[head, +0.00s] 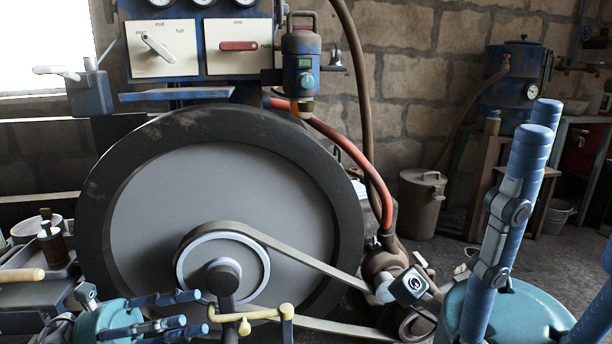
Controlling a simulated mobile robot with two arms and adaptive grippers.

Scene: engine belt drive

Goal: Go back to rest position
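My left gripper (194,312) is at the bottom left, in front of the lower part of the big flywheel (130,215). Its blue fingers point right and stand apart, with nothing between them. My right gripper (568,185) is large and close at the bottom right. Two of its blue fingers point up, and a third stands apart at the right edge. It holds nothing that I can see.
A belt (305,262) runs from the flywheel's hub pulley (262,262) to a small pulley (415,322) at lower right. A yellow handle (265,314) stands just right of my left gripper. A control panel (205,45) is above. A lidded bin (420,205) stands behind.

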